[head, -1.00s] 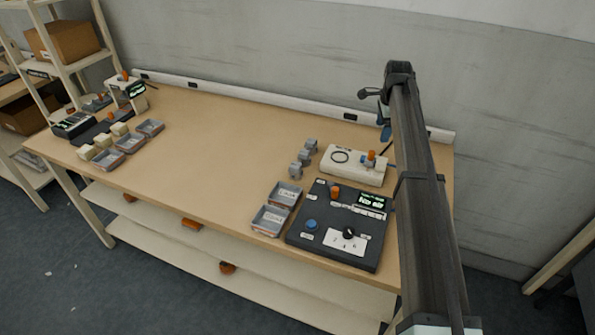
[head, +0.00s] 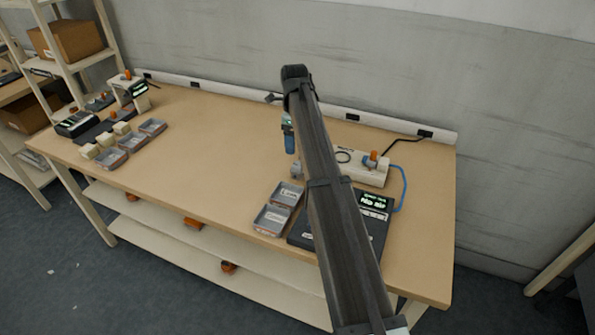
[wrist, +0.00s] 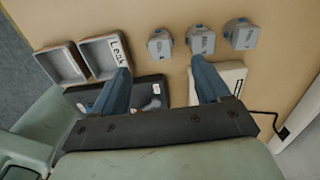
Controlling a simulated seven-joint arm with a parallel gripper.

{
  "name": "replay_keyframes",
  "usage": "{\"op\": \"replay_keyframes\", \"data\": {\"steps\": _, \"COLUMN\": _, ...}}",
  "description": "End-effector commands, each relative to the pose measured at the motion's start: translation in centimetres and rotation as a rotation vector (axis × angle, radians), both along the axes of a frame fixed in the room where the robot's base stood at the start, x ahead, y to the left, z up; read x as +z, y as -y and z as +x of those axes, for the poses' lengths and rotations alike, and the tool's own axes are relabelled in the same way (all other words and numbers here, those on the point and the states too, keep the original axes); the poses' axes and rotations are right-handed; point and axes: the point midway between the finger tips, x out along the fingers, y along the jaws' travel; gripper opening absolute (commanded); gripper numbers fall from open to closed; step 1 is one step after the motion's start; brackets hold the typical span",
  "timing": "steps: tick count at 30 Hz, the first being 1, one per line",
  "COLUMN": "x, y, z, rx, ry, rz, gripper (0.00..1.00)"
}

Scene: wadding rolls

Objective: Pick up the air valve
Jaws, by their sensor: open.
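Three small grey labelled parts, which I take to be air valves, stand in a row on the table in the wrist view: a left one (wrist: 160,45), a middle one (wrist: 200,40) and a right one (wrist: 241,34). Their labels are too small to read. In the head view one grey part (head: 296,169) shows beside my arm; the others are hidden. My gripper (wrist: 160,67) is open and empty, its blue fingers apart. In the wrist picture the left part lies just beyond the gap between the fingertips. In the head view my gripper (head: 290,146) hangs above the row.
Two grey trays (head: 271,220) lie left of a black test panel (head: 374,228); one tray is labelled "Leak" (wrist: 120,50). A white fixture (head: 368,174) with an orange knob stands behind the panel. My arm covers part of both. The table's middle is clear.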

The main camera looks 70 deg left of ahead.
Motion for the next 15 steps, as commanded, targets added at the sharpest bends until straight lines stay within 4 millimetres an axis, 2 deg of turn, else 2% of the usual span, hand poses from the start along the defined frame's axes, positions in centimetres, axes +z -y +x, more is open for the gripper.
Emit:
{"op": "replay_keyframes", "data": {"steps": 3, "x": -2.2, "y": 0.1, "z": 0.0, "rx": 0.000, "ry": -0.001, "rz": -0.001, "gripper": 0.75}}
{"op": "replay_keyframes", "data": {"steps": 9, "x": -5.4, "y": 0.1, "z": 0.1, "rx": 0.001, "ry": -0.001, "rz": -0.001, "gripper": 0.75}}
{"op": "replay_keyframes", "data": {"steps": 15, "x": -6.4, "y": 0.1, "z": 0.1, "rx": 0.001, "ry": 0.000, "rz": 0.001, "gripper": 0.75}}
